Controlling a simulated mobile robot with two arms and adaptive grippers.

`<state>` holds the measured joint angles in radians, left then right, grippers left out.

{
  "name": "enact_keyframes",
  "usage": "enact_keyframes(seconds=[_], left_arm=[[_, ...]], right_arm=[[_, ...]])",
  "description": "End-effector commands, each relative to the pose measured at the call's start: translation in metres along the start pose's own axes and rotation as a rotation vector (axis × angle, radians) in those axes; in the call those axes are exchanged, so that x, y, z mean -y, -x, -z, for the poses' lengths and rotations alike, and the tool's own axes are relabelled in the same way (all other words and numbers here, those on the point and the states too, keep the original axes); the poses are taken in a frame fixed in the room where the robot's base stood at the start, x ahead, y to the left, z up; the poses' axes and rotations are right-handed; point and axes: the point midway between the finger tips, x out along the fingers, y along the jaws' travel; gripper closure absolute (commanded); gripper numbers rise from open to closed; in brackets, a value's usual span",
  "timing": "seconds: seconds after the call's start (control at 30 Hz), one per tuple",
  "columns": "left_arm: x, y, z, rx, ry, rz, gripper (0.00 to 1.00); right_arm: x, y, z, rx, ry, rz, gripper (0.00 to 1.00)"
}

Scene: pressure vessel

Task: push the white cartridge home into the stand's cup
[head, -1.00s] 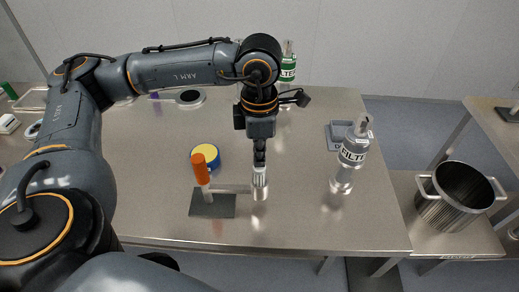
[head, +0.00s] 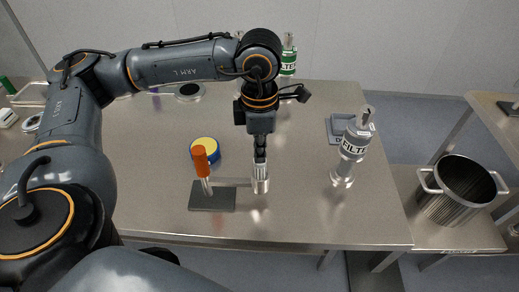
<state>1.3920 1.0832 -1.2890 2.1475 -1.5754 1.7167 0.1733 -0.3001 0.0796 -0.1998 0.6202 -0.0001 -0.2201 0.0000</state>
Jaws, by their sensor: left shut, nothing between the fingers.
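The stand has a dark flat base (head: 213,197), an orange-topped post (head: 201,162) and a side arm reaching right to a small metal cup (head: 260,186). The white cartridge (head: 261,171) is upright in the cup's mouth, its upper part showing above the rim. My left gripper (head: 260,156) points straight down over the cartridge. Its fingers are shut, with nothing between them, and the tips appear to be at the cartridge's top. I cannot tell whether they touch it or how deep it sits. My right gripper is not in view.
A yellow-topped blue round object (head: 206,149) lies behind the stand. A clear filter housing (head: 351,149) stands to the right, near a grey tray (head: 340,126). A green-labelled housing (head: 289,58) is at the back. A pot (head: 456,188) stands beyond the table's right edge.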

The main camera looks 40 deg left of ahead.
Motion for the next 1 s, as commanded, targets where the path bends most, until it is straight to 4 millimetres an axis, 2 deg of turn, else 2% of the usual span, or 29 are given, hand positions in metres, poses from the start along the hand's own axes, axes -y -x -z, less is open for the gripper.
enact_keyframes(seconds=[0.47, 0.63, 0.9, 1.0], left_arm=[[0.001, -0.012, 0.001, -0.005, 0.0, 0.003, 1.0], [0.0, -0.006, 0.001, -0.004, 0.0, 0.002, 1.0], [0.0, 0.018, 0.0, -0.003, 0.0, 0.002, 1.0], [0.0, 0.021, 0.001, -0.003, 0.0, 0.002, 1.0]], right_arm=[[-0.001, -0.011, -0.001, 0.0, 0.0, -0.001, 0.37], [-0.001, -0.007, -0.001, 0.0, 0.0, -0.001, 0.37], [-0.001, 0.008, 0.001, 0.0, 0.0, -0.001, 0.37], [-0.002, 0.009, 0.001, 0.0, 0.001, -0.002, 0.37]])
